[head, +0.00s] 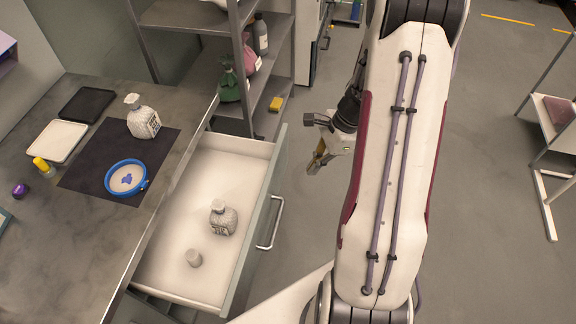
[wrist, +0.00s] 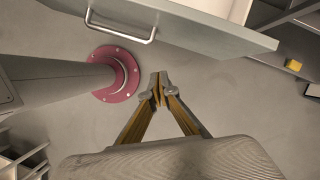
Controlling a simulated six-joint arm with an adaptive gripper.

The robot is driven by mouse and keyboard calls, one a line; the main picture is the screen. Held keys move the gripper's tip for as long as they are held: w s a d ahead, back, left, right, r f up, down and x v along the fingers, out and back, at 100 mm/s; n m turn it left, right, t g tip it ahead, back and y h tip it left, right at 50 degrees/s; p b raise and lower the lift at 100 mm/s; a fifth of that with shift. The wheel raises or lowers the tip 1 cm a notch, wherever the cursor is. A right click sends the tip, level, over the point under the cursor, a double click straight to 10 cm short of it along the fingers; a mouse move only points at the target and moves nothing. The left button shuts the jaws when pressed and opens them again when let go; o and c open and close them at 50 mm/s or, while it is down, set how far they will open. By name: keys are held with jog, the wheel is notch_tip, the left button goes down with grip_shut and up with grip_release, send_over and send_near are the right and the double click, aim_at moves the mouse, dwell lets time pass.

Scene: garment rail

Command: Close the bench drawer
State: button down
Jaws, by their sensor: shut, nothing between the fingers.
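The bench drawer (head: 184,222) is pulled out from the bench, toward the right in the head view. Its front panel (head: 258,220) carries a bar handle (head: 277,222), which also shows in the wrist view (wrist: 121,36). In the wrist view my gripper (wrist: 158,88) is shut and empty, over the floor below the drawer front in the picture.
The bench top (head: 60,250) holds a dark mat with a spray bottle (head: 143,117) and a blue-rimmed dish (head: 126,178). A shelf rack (head: 247,75) with bottles stands behind the drawer. A yellow block (head: 276,104) lies near it. Open floor (head: 490,110) lies to the right.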

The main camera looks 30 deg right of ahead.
jog(key=shift+w+d+f+m+t+h, duration=0.15)
jog(key=shift+w+d+m+t, duration=0.1)
jog(key=shift+w+d+m, duration=0.45)
jog(key=shift+w+d+f+m+t+h, duration=0.15)
jog(key=shift+w+d+m+t, duration=0.25)
jog(key=shift+w+m, duration=0.65)
jog(key=shift+w+d+f+m+t, duration=0.15)
jog(key=shift+w+d+m, duration=0.4)
jog(key=shift+m, duration=0.6)
jog(key=shift+f, duration=0.15)
jog(key=w+a+f, duration=0.5)
jog(key=f, duration=0.4)
jog(key=shift+w+a, duration=0.2)
